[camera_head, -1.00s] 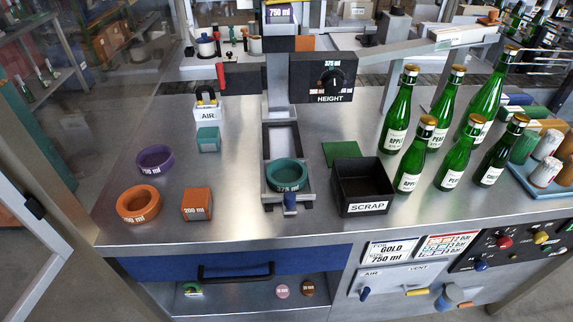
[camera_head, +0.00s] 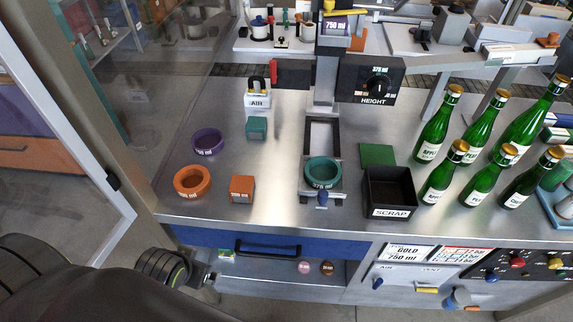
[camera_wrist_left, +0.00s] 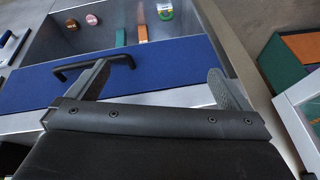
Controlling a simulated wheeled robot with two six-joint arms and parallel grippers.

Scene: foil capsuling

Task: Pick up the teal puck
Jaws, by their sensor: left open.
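A teal ring (camera_head: 323,172), apparently the puck, lies flat in the metal cradle below the height column. A smaller teal block (camera_head: 256,127) stands on the bench to its left. I cannot tell for certain which one is called the puck. My left gripper (camera_head: 205,278) is low at the front left, in front of the bench, well away from both and empty. In the left wrist view its two fingers stand wide apart (camera_wrist_left: 158,75), over the blue drawer front (camera_wrist_left: 150,75). The right gripper does not show.
A purple ring (camera_head: 208,142), an orange ring (camera_head: 192,181) and an orange block (camera_head: 242,189) lie left of the cradle. The black scrap bin (camera_head: 389,190) and several green bottles (camera_head: 436,125) stand right. The drawer handle (camera_head: 268,252) sticks out in front.

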